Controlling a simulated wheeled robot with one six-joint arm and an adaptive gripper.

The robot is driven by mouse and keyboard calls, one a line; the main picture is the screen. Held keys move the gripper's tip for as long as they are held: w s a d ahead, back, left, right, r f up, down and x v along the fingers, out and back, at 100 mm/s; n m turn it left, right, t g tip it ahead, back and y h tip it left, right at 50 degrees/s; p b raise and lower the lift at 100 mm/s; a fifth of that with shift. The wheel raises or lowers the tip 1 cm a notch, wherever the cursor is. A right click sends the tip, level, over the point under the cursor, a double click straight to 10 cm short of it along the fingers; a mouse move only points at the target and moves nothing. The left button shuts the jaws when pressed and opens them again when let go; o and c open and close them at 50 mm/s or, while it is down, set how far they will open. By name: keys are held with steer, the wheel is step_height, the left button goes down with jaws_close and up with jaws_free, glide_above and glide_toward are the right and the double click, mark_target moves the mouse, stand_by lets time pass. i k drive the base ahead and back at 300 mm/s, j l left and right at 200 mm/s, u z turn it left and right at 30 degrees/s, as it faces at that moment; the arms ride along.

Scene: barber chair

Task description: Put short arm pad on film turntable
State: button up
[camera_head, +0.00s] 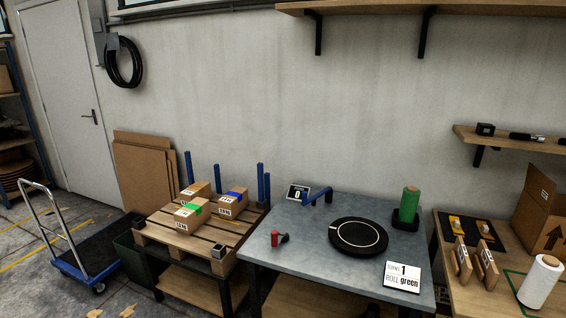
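The film turntable is a round black disc (341,240) with a thin pale ring, lying flat on the grey tabletop. Its top looks bare. I cannot pick out anything that is clearly a short arm pad. A blue bent arm (318,196) stands at the table's back edge, behind and left of the disc, apart from it. A small red and black tool (279,239) lies on the table left of the disc. My gripper is not in view.
The grey table (300,262) also holds a green roll (409,204), a small display (298,192) and a sign reading "1" and "ROLL green" (402,276). A pallet (190,241) with boxes is left. A bench (468,297) with a white roll (540,281) is right.

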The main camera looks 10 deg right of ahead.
mark_target(358, 233)
steer(key=z, duration=1.8)
steer(key=i+l+u, duration=0.2)
steer(key=i+l, duration=0.15)
steer(key=i+l+u, duration=0.15)
steer(key=i+l, duration=0.15)
steer(key=l, duration=0.15)
steer(key=i+l+u, duration=0.2)
steer(key=l, duration=0.25)
steer(key=i+u, duration=0.1)
steer(key=u, duration=0.6)
steer(key=i, duration=0.8)
steer(key=i+l, duration=0.25)
